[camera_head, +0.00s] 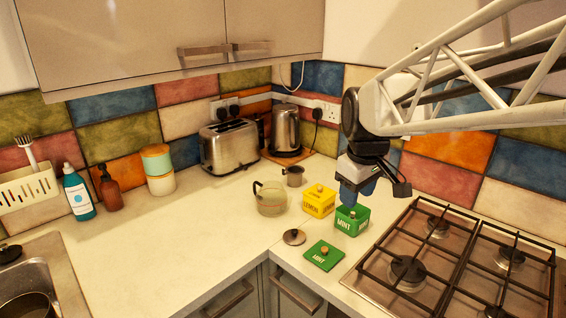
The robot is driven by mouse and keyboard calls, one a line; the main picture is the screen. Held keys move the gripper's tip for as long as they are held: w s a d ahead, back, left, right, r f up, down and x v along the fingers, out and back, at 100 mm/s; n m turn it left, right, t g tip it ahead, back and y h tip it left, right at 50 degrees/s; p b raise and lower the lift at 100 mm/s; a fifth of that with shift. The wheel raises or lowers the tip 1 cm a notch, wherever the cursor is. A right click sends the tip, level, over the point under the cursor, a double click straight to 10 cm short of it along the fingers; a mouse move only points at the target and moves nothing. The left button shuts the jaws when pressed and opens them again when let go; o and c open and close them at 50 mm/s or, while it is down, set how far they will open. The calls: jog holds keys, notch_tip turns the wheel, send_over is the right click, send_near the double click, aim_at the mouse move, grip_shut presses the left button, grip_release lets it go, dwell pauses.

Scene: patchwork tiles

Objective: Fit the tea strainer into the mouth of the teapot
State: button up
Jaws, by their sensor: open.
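The glass teapot (271,199) stands on the worktop, with its dark handle to the left. Its mouth faces up and no lid sits on it. A small grey metal cup-like piece (294,177), which looks like the tea strainer, stands on the worktop just behind and right of the teapot, apart from it. A round metal lid with a dark knob (294,237) lies in front of the teapot. My gripper (357,190) is open, pointing down above the green mint box, right of the teapot. Its blue fingertips are small, and I see nothing held between them.
The yellow lemon box (318,203) stands between teapot and gripper. The green mint box (351,221) is under my gripper; its lid (324,256) lies near the front edge. A gas hob (455,262) is right, a toaster (229,147) and kettle (285,129) behind.

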jog(key=w+a+n, duration=0.3)
jog(key=w+n, duration=0.2)
jog(key=w, duration=0.9)
jog(key=n+g, duration=0.2)
jog(key=n, duration=1.1)
send_near(292, 176)
jog(key=shift+s+a+f, duration=0.1)
jog(key=shift+s+a, duration=0.15)
jog(key=shift+a, duration=0.3)
jog(key=shift+s+a+f, duration=0.1)
jog(key=shift+s+a, duration=0.15)
jog(key=shift+a, duration=0.3)
jog(key=shift+w+a+f+n, duration=0.2)
jog(key=shift+w+n, duration=0.1)
jog(key=shift+n, duration=0.1)
jog(key=shift+d, duration=0.1)
jog(key=shift+f, duration=1.3)
jog(key=shift+f, duration=2.6)
